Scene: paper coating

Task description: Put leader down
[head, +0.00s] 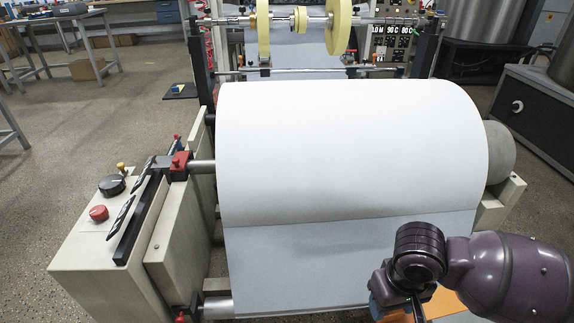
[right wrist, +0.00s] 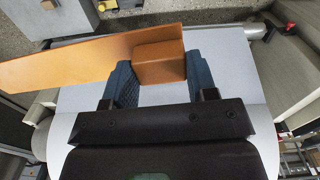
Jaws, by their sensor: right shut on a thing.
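The leader, a flat orange-brown piece with a block-shaped grip (right wrist: 160,62), shows in the right wrist view, with its long sheet (right wrist: 70,62) reaching left. My right gripper (right wrist: 158,75) has its two blue fingers on either side of the block and is shut on it. In the head view the right gripper (head: 400,308) is at the lower right, in front of the paper, and part of the orange leader (head: 445,304) shows beside it. My arm hides most of the leader there. My left gripper is not in view.
A large white paper roll (head: 350,140) fills the middle, with a pale grey-blue sheet (head: 300,265) hanging below it. A grey machine side (head: 90,250) with a red button (head: 98,213) stands at left. A black cabinet (head: 530,115) stands at right.

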